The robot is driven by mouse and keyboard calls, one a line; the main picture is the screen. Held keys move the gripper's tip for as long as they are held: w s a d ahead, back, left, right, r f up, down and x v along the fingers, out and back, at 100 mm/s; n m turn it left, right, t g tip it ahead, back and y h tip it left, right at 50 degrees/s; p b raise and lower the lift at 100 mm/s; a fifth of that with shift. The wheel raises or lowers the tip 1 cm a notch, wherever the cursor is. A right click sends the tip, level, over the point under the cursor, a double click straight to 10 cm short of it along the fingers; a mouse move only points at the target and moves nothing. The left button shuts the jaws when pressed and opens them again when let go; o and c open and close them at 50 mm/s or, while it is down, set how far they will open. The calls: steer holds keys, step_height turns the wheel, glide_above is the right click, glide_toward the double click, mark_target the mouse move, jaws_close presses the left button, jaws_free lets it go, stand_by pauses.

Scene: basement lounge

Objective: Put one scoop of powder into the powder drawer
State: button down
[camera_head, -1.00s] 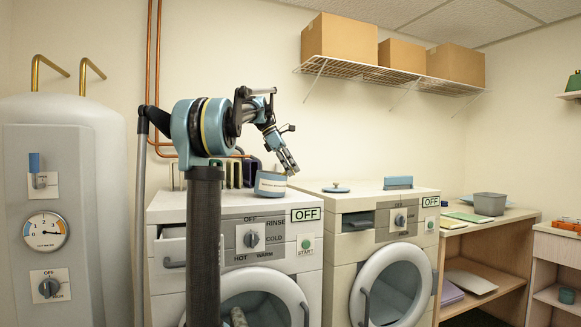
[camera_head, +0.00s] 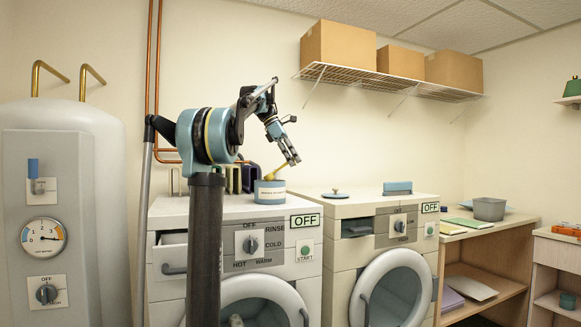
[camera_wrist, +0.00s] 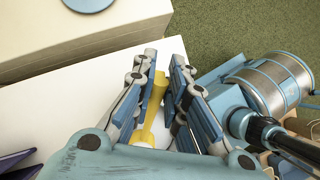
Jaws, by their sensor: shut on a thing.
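My gripper (camera_head: 293,160) is shut on a yellow scoop (camera_head: 270,174) just above the white and blue powder tub (camera_head: 270,193), which stands on the left washer (camera_head: 236,206). The scoop hangs tilted down to the left, with its low end at the tub's mouth. In the wrist view the scoop's yellow handle (camera_wrist: 157,92) lies between my gripper's fingers (camera_wrist: 164,60). Whether the scoop holds powder is not clear. The left washer's drawer (camera_head: 173,254), at its upper left front, stands pulled out with its top open.
A round blue lid (camera_head: 335,194) and a blue box (camera_head: 397,187) lie on the right washer (camera_head: 350,203). Dark upright items (camera_head: 240,178) stand behind the tub against the wall. A grey bin (camera_head: 489,208) stands on the desk at right.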

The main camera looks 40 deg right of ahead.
steer(key=shift+s+d+r, duration=0.1)
steer(key=shift+r, duration=2.8)
steer(key=shift+s+d+f+t+y, duration=0.4)
steer(key=shift+f+t+y, duration=0.2)
steer(key=shift+f+y, duration=0.15)
steer(key=shift+s+d+f+t+y, duration=0.35)
steer(key=shift+d+f+t+y, duration=0.1)
steer(key=shift+f+t+y, duration=0.3)
steer(key=shift+s+d+f+t+y, duration=0.4)
steer(key=shift+f+y, duration=0.2)
steer(key=shift+f, duration=0.25)
